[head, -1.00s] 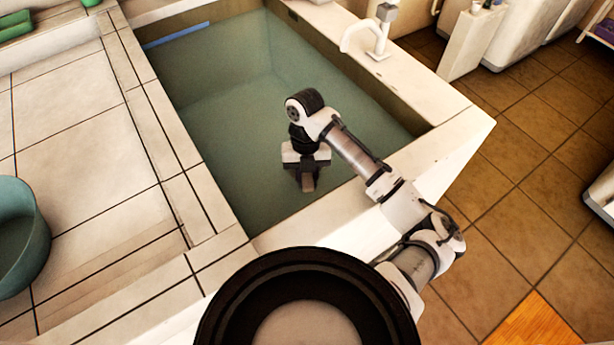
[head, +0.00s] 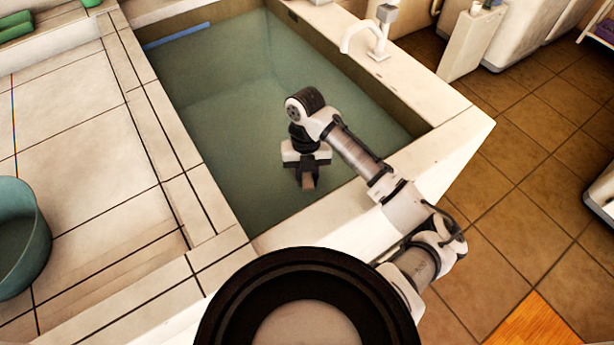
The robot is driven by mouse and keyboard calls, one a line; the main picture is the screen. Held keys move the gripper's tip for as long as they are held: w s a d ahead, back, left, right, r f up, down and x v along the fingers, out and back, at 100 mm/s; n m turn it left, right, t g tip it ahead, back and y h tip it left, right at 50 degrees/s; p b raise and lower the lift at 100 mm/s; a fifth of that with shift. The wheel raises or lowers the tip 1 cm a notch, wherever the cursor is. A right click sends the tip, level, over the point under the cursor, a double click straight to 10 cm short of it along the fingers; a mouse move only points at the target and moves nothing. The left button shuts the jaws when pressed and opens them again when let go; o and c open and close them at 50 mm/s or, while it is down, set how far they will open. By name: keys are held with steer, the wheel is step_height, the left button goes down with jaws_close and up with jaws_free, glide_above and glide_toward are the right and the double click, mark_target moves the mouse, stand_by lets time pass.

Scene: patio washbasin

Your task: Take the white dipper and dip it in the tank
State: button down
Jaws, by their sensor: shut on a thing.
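The tank (head: 225,228) is a sunken basin with pale walls, filled with greenish water (head: 240,120). My gripper (head: 307,184) points down over the near part of the tank, inside its rim. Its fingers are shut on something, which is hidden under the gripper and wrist. No white dipper shows clearly anywhere in the head view, so the held thing is most likely the dipper. I cannot tell how far the gripper or the held thing is from the water.
A white tap (head: 368,38) stands on the tank's right rim. A teal tub (head: 22,240) stands on the tiled ledge (head: 85,150) at left. A blue strip (head: 178,35) lies along the far left inner wall. Brown floor tiles (head: 530,150) are clear at right.

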steer(key=shift+r+t, duration=0.4)
steer(key=shift+r, duration=0.75)
steer(key=shift+r+p, duration=1.9)
steer(key=shift+r, duration=0.55)
steer(key=shift+r, duration=0.1)
step_height(320, 180, up, 22)
steer(key=t+p, duration=0.1)
steer(key=p, duration=1.3)
steer(key=shift+t, duration=0.4)
